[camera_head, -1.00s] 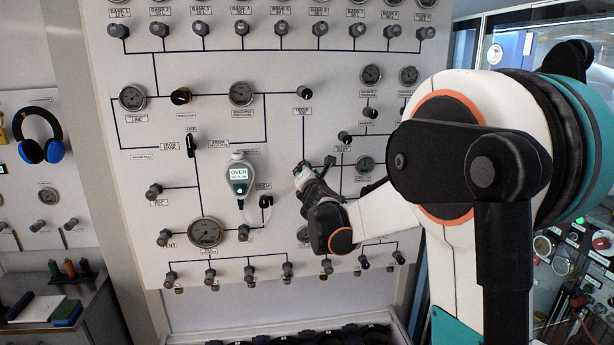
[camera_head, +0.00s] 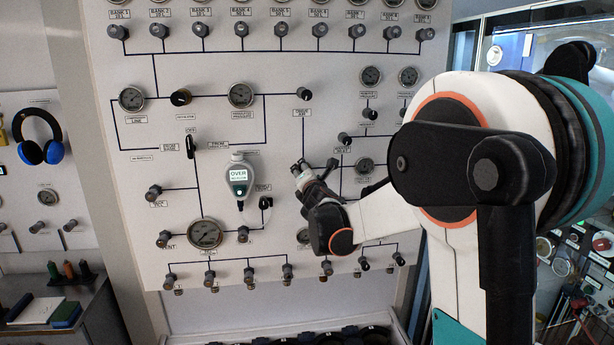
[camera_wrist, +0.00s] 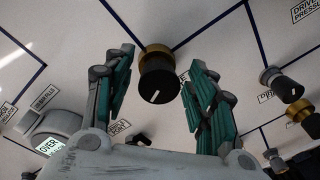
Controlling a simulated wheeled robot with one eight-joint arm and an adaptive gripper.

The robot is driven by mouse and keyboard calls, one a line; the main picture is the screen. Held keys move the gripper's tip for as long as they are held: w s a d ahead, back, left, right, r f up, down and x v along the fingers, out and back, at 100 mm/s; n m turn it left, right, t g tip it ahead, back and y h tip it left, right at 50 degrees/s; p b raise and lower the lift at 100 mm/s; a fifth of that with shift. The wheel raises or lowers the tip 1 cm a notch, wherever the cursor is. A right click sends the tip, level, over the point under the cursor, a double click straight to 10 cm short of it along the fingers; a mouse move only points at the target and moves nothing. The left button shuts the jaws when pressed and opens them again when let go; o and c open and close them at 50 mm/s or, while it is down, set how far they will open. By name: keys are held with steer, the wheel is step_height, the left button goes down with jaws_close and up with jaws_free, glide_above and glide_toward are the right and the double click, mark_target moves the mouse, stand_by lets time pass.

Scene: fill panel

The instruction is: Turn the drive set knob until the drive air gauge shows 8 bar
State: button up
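A black knob with a gold collar and a white pointer mark (camera_wrist: 157,80) is on the panel in the wrist view. My gripper (camera_wrist: 160,88) is open, with one teal-padded finger on each side of the knob and a gap on both sides. I cannot read a label for this knob. In the head view my gripper (camera_head: 303,172) is against the lower middle of the panel and hides what is behind it. A "drive pressure" label (camera_wrist: 305,11) is at the wrist view's upper right. Which small gauge is the drive air gauge, and its reading, I cannot tell.
A gauge (camera_head: 365,165) sits close to the right of my gripper. More knobs (camera_wrist: 284,84) stick out at the right of the wrist view. Another black knob (camera_head: 181,97) is at upper left.

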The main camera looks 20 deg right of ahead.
steer(key=v, duration=1.2)
stand_by(2.3)
